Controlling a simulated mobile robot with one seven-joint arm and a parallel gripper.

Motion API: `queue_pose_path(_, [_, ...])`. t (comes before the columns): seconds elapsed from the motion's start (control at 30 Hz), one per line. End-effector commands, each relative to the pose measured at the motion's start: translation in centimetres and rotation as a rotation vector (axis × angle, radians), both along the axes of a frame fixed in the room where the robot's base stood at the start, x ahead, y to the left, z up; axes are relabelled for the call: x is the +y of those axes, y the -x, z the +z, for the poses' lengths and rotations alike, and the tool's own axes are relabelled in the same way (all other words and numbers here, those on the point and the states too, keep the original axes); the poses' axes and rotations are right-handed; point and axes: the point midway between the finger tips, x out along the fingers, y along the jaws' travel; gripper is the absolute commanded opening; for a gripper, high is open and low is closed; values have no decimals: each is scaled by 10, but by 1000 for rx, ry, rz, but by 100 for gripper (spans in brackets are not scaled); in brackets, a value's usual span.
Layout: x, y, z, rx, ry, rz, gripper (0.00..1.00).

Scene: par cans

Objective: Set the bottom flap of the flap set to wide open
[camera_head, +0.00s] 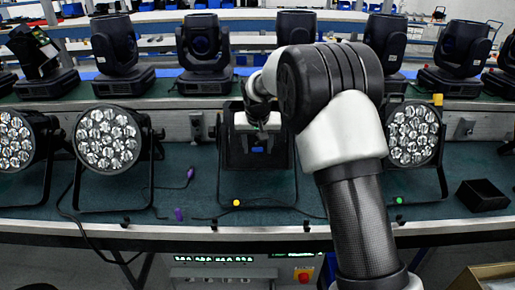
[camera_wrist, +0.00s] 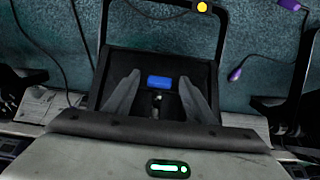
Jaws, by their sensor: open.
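The flap set (camera_head: 232,152) is a black, box-like frame on the middle lamp, partly hidden behind my arm. A dark panel with a blue tab (camera_head: 258,149) shows low on it and looks like the bottom flap; its exact angle is hard to tell. In the wrist view the blue tab (camera_wrist: 160,82) lies on the dark panel (camera_wrist: 160,58), between my fingertips. My gripper (camera_wrist: 158,80) is open, its two grey fingers spread either side of the tab, with nothing between them held. In the head view my gripper (camera_head: 257,122) hangs in front of the flap set.
Par cans with lit-looking lens faces stand left (camera_head: 107,139) and right (camera_head: 413,134). Moving-head lights (camera_head: 203,45) line the shelf behind. Cables with purple plugs (camera_head: 190,173) lie on the bench left of the flap set. A black open box (camera_head: 482,196) sits at the right.

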Motion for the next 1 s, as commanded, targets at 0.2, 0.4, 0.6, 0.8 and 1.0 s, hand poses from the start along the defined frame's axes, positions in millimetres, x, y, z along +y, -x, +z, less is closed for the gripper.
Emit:
queue_pose_path(0.2, [0,-1,-3,0,0,0,50])
queue_pose_path(0.4, [0,-1,-3,0,0,0,33])
queue_pose_path(0.6, [0,-1,-3,0,0,0,9])
queue_pose_path(0.8, [1,1,-6,-20,0,1,9])
queue_pose_path(1.0, [1,8,-13,-101,-1,2,9])
